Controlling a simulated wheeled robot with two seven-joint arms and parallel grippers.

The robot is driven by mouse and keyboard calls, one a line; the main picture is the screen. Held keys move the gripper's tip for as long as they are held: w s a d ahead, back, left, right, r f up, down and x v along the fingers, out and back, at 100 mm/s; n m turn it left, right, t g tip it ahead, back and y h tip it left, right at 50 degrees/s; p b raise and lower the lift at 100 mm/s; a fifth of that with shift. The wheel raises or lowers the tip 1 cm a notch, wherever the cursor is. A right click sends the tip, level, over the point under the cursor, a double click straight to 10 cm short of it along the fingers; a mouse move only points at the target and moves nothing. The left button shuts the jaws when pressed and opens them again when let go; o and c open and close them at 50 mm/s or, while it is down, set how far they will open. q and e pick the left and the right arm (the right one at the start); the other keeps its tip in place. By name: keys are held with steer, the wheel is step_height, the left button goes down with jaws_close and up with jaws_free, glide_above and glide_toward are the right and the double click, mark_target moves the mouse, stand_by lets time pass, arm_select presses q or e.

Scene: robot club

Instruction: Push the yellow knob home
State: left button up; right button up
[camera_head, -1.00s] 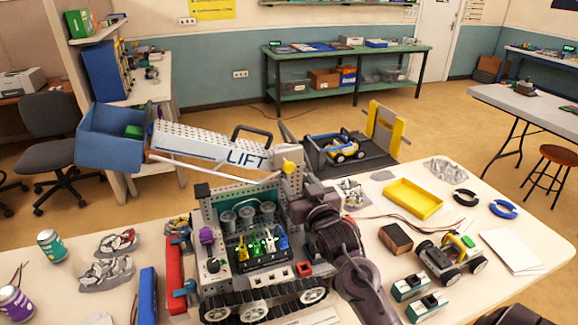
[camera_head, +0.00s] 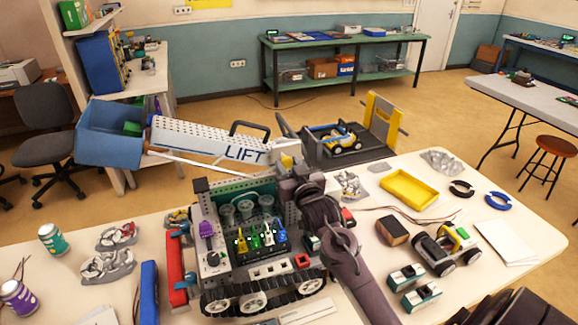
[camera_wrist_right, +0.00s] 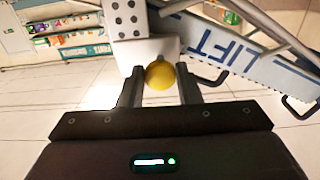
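The yellow knob (camera_head: 287,160) sits at the right end of the white perforated LIFT arm (camera_head: 210,140) of the tracked robot model (camera_head: 262,275). My right gripper (camera_head: 291,168) is at the knob and partly hides it in the head view. In the right wrist view the round yellow knob (camera_wrist_right: 160,74) lies between the two dark fingertips of the right gripper (camera_wrist_right: 160,86). The fingers are apart, with a gap on each side of the knob. How far the knob sticks out is hard to tell. My left gripper is not in view.
A blue bin (camera_head: 108,140) hangs at the LIFT arm's left end. A yellow tray (camera_head: 410,189), a small wheeled car (camera_head: 447,248) and a brown block (camera_head: 393,230) lie to the right. A black platform with a yellow gate (camera_head: 381,118) stands behind.

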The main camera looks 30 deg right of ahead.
jaws_close()
steer(key=shift+x, duration=1.2)
steer(key=shift+s+r, duration=0.1)
steer(key=shift+r, duration=0.1)
steer(key=shift+o, duration=1.8)
jaws_free()
steer(key=o, duration=0.4)
steer(key=shift+w+f, duration=0.15)
steer(key=shift+w, duration=0.1)
steer(key=shift+s, duration=0.15)
